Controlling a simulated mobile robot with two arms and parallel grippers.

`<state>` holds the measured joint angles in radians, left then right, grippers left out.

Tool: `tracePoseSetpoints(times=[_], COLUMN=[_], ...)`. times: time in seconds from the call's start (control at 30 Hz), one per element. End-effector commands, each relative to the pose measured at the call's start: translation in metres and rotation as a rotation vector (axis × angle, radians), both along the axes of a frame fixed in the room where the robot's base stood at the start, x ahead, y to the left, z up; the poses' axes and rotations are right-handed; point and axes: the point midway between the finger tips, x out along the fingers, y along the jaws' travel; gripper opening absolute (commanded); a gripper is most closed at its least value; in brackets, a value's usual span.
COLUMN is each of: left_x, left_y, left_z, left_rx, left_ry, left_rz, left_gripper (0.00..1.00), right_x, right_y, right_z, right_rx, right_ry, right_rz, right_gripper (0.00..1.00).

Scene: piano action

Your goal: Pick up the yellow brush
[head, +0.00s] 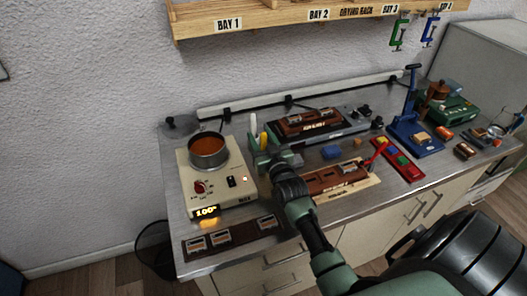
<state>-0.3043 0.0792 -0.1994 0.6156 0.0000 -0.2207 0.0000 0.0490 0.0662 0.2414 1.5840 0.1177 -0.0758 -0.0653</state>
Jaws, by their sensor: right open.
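A small upright yellow thing, which looks like the yellow brush (264,139), stands on the bench just right of the cream hot plate. Its lower end is hidden behind my right gripper. My right gripper (262,157) is open, in front of and very close to the yellow thing. I cannot tell whether they touch. A pale upright thing (253,125) stands just left of the yellow one. My left gripper is out of view.
The cream hot plate (217,184) carries a pot of brown liquid (208,152) on the left. A grey fixture (335,133), a wooden block (337,178), a red tray (397,160) and a blue press (408,133) crowd the right. A shelf (290,22) hangs above.

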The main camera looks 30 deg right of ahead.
Motion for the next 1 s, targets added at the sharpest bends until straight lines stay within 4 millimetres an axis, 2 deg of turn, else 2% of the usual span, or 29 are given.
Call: tracePoseSetpoints(times=[0.3,0.47,0.83,1.0], left_x=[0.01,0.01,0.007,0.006], left_y=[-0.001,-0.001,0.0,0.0], left_z=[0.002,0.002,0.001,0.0], left_rx=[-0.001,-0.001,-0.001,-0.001], left_ry=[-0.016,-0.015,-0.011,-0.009], left_rz=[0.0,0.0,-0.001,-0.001], left_gripper=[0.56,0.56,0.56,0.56], right_x=[0.006,0.006,0.005,0.006], right_y=[-0.001,-0.001,-0.001,-0.001], right_z=[-0.001,-0.001,0.0,0.011], right_rx=[0.0,0.0,0.0,0.001], right_ry=[0.001,0.001,0.001,-0.002], right_rz=[0.0,0.0,0.0,0.0], right_gripper=[0.44,0.0,0.0,0.0])
